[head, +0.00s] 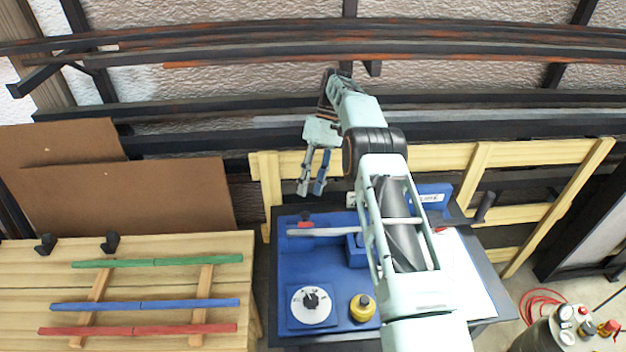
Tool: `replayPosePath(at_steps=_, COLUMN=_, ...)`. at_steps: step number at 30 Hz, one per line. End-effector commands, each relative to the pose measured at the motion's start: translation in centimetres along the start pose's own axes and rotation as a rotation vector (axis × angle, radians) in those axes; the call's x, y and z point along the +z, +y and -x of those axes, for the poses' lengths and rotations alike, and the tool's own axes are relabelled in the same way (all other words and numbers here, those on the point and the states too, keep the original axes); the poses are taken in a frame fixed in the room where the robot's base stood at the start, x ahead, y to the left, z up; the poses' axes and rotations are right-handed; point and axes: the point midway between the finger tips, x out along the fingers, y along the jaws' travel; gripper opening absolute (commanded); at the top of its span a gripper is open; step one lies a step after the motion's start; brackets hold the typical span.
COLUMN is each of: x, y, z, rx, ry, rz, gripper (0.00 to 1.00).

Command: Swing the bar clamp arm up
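A blue bending machine (335,274) stands on a dark-edged table, partly hidden behind my arm. A light grey bar (320,232) lies level across its upper left part, with a small red and dark knob (305,219) just behind it. This looks like the clamp arm, lowered. A dark lever with an upright black grip (485,206) sticks out at the machine's right; its inner end is hidden by my arm. My gripper (311,192) is above and behind the grey bar, fingers pointing down, apart from each other and empty. It does not appear to touch the bar.
A dial (311,304) and a yellow knob (362,307) sit at the machine's front. A wooden bench (150,283) at left carries green, blue and red laths. A wooden rail (440,156) and metal bar racks (250,50) stand behind. A gas cylinder is at lower right.

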Motion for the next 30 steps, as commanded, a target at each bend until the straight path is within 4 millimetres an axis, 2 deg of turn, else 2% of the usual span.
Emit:
replayPosePath(at_steps=10, x=0.1, y=0.0, z=1.3, rx=0.001, ry=0.001, rz=0.0, gripper=0.35)
replayPosePath(at_steps=24, x=0.2, y=0.0, z=1.6, rx=0.0, ry=0.002, rz=-0.001, gripper=0.35)
replayPosePath(at_steps=30, x=0.9, y=1.7, z=2.6, rx=-0.02, ry=0.075, rz=-0.024, gripper=0.35)
